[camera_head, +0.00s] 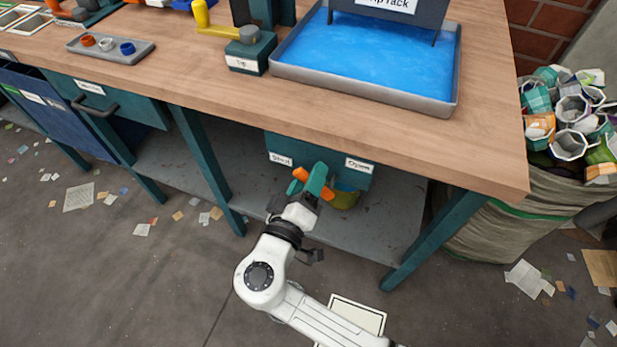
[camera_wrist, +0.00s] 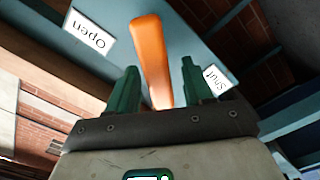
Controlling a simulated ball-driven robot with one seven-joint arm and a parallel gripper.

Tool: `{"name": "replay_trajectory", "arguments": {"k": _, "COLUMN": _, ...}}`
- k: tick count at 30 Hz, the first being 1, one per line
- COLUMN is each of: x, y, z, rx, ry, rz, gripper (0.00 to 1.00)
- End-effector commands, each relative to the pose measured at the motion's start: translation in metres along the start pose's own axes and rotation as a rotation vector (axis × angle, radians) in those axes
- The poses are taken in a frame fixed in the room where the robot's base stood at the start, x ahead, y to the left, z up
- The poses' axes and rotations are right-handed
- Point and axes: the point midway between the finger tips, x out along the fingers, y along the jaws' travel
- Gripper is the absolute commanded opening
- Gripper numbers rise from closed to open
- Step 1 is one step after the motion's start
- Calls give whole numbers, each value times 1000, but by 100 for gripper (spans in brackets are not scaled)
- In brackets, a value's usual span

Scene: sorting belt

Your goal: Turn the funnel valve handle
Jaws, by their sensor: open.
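The orange valve handle (camera_head: 300,174) is below the workbench, in front of a teal panel (camera_head: 322,153). In the head view my gripper (camera_head: 307,181) is at the handle and hides its middle. In the wrist view the handle (camera_wrist: 152,55) stands nearly upright between the two green fingers of my gripper (camera_wrist: 159,75), which are open with a gap on either side. A "Shut" label (camera_head: 280,159) is at the panel's left and an "Open" label (camera_head: 359,165) at its right. The wrist view shows "Open" (camera_wrist: 89,34) at left and "Shut" (camera_wrist: 217,79) at right.
A yellow-green container (camera_head: 346,199) sits under the panel on a grey lower shelf (camera_head: 388,210). The bench top (camera_head: 210,80) overhangs, and a teal leg (camera_head: 436,241) stands to the right. A sack of crushed cups (camera_head: 490,226) is further right. Paper scraps litter the floor.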

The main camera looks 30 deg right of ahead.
Motion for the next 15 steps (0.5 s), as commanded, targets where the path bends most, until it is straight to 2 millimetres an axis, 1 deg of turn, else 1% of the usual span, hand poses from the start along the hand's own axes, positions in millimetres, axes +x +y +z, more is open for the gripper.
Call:
{"name": "replay_trajectory", "arguments": {"k": 2, "x": -2, "y": 0, "z": 0, "rx": 0, "ry": 0, "rz": 0, "gripper": 51}}
{"name": "replay_trajectory", "arguments": {"k": 5, "x": -10, "y": 0, "z": -1, "rx": 0, "ry": 2, "rz": -1, "gripper": 51}}
{"name": "replay_trajectory", "arguments": {"k": 8, "x": -26, "y": 0, "z": -1, "rx": 0, "ry": 3, "rz": -3, "gripper": 51}}
{"name": "replay_trajectory", "arguments": {"k": 15, "x": -73, "y": 0, "z": -1, "rx": -1, "ry": 3, "rz": -2, "gripper": 51}}
